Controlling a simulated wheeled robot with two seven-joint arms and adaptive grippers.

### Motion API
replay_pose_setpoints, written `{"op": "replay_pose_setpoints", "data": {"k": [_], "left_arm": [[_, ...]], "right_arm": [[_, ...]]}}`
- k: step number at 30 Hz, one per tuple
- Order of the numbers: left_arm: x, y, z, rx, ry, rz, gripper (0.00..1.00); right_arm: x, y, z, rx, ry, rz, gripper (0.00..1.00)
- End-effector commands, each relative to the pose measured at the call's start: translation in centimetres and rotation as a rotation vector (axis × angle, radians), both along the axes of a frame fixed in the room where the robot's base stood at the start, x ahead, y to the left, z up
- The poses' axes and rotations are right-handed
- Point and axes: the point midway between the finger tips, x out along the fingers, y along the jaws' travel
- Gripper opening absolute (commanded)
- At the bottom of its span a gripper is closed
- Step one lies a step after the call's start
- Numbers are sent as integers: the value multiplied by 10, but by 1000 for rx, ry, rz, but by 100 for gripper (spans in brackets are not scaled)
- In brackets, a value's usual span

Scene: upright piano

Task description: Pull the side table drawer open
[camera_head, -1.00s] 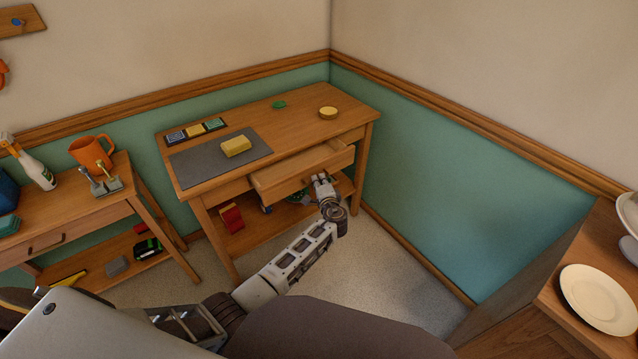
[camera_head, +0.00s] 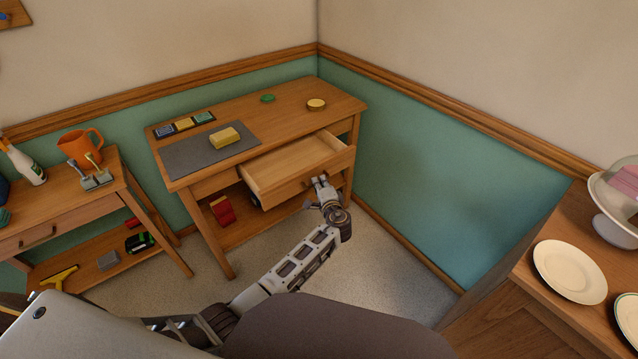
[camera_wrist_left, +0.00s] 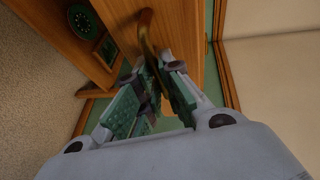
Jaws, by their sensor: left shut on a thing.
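The side table (camera_head: 290,98) stands in the corner of the room. Its wooden drawer (camera_head: 296,162) is pulled well out toward me, and its inside looks empty. My left gripper (camera_head: 322,184) is at the drawer's front. In the left wrist view, the fingers of the left gripper (camera_wrist_left: 152,88) are closed around the curved drawer handle (camera_wrist_left: 147,35), with the drawer front behind it. In the head view the handle is mostly hidden by the gripper. My right gripper does not show.
On the table top lie a grey mat (camera_head: 190,158), a yellow block (camera_head: 224,138), a green piece (camera_head: 267,98) and a round yellow piece (camera_head: 316,104). Another table (camera_head: 60,208) stands at left. A wooden cabinet (camera_head: 535,300) with plates is at right. Floor between is clear.

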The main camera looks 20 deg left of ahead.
Motion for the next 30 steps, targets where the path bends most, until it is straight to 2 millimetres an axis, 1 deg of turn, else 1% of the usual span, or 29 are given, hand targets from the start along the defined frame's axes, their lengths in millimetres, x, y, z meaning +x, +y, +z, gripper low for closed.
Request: {"op": "replay_pose_setpoints", "data": {"k": [5,6,10,11,23,30], "left_arm": [[0,0,-1,0,1,1,0],[0,0,-1,0,1,0,12],[0,0,0,0,1,0,29],[0,0,0,0,1,0,30],[0,0,2,-1,0,0,30],[0,0,15,-1,-2,0,30]], "right_arm": [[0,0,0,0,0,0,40],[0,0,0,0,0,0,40],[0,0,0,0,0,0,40],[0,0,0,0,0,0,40],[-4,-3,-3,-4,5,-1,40],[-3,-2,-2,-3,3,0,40]]}}
